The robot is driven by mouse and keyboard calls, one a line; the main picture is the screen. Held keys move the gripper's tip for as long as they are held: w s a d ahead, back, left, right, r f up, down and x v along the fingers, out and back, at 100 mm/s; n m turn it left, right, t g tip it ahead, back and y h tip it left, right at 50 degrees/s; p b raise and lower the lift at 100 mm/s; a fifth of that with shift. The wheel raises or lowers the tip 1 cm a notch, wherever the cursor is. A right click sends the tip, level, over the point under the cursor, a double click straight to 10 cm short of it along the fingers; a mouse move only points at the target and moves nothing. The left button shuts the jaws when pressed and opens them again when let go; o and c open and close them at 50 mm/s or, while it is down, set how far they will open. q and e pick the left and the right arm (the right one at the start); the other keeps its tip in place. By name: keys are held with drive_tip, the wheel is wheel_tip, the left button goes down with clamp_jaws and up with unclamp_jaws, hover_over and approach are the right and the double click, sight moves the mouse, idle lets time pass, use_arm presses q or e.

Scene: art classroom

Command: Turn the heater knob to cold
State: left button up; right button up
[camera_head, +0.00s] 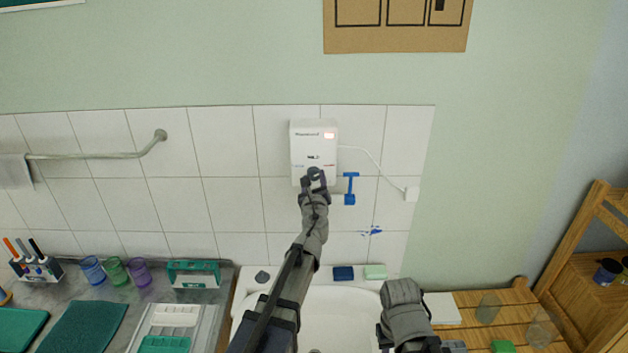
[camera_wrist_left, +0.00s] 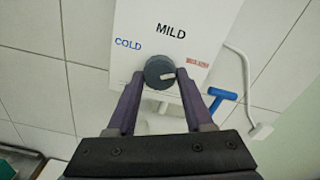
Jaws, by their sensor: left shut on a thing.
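The white heater box (camera_head: 312,140) hangs on the tiled wall, with a lit red display at its upper right. Its dark round knob (camera_wrist_left: 158,71) sits at the bottom of the front face, below the labels COLD at left, MILD at the top and a red label at right. The knob's pale pointer mark aims right and slightly up, toward the red label. My left gripper (camera_wrist_left: 157,82) is shut on the knob, one finger on each side; it also shows in the head view (camera_head: 314,178). My right arm shows at the lower right in the head view, its fingertips not clearly visible.
A blue squeegee-like tool (camera_head: 350,187) hangs just right of the heater. A white cable runs to a wall outlet (camera_head: 411,194). Below are a white sink (camera_head: 340,318), sponges on its ledge, and a left counter with several coloured cups.

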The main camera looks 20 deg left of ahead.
use_arm(q)
clamp_jaws()
drive_tip(key=n, duration=0.5)
drive_tip(key=shift+n, duration=0.4)
drive_tip(key=n, duration=0.6)
drive_tip(key=shift+d, duration=0.1)
drive_tip(key=n, duration=0.6)
drive_tip(key=shift+r+n, duration=0.1)
drive_tip(key=shift+n, duration=0.3)
drive_tip(key=n, duration=0.5)
drive_tip(key=shift+n, duration=0.3)
drive_tip(key=o, duration=1)
unclamp_jaws()
